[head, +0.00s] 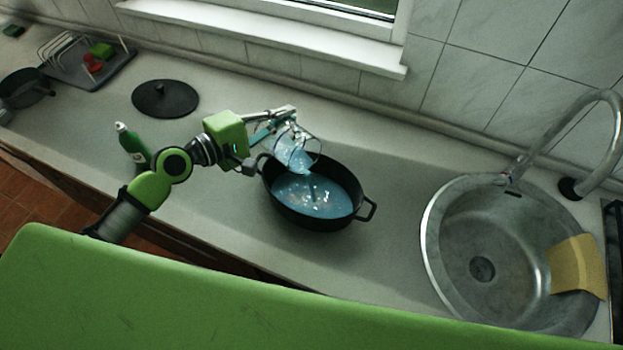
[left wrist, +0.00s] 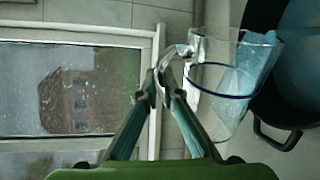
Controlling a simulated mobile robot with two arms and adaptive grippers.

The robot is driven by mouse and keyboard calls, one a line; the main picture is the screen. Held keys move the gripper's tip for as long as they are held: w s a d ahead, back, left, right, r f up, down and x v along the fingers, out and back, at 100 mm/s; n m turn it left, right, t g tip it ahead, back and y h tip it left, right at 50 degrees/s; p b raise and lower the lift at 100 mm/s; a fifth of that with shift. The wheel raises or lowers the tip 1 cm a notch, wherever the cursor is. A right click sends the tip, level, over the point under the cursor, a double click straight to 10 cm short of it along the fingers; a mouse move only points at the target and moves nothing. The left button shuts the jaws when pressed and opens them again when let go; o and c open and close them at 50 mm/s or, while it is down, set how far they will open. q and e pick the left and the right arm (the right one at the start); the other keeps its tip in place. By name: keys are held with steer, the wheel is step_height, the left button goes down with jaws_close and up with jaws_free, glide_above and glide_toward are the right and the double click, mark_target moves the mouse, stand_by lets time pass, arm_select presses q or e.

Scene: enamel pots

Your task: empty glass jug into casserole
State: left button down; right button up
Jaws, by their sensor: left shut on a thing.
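The glass jug (head: 297,151) is tilted over the black casserole (head: 312,222), its mouth towards the pot. Light blue liquid shows in the jug and a pool of blue liquid (head: 312,197) lies in the casserole. My left gripper (head: 287,117) is shut on the jug, above the casserole's far left side. In the left wrist view the fingers (left wrist: 163,82) meet at the jug's handle, with the jug (left wrist: 225,85) to their right and the casserole (left wrist: 268,112) beyond it. My right gripper is not in view.
A round steel sink (head: 482,268) with a tap (head: 553,125) and a yellow cloth (head: 577,265) is at the right. A black lid (head: 165,98) lies left of the casserole. A green bottle (head: 130,140) stands near my left arm. A dish rack (head: 80,60) is at the far left.

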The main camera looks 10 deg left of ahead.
arm_select(q)
steer(key=shift+s+d+r, duration=0.1)
steer(key=shift+d+r, duration=0.15)
steer(key=shift+r, duration=0.05)
steer(key=shift+s+d+r+m+p, duration=0.1)
steer(key=shift+m+p, duration=0.2)
steer(key=shift+p, duration=0.25)
steer(key=shift+s+d+r+p, duration=0.2)
steer(key=shift+s+d+p, duration=0.1)
steer(key=shift+p, duration=0.15)
steer(key=shift+d+m, duration=0.15)
steer(key=shift+m, duration=0.15)
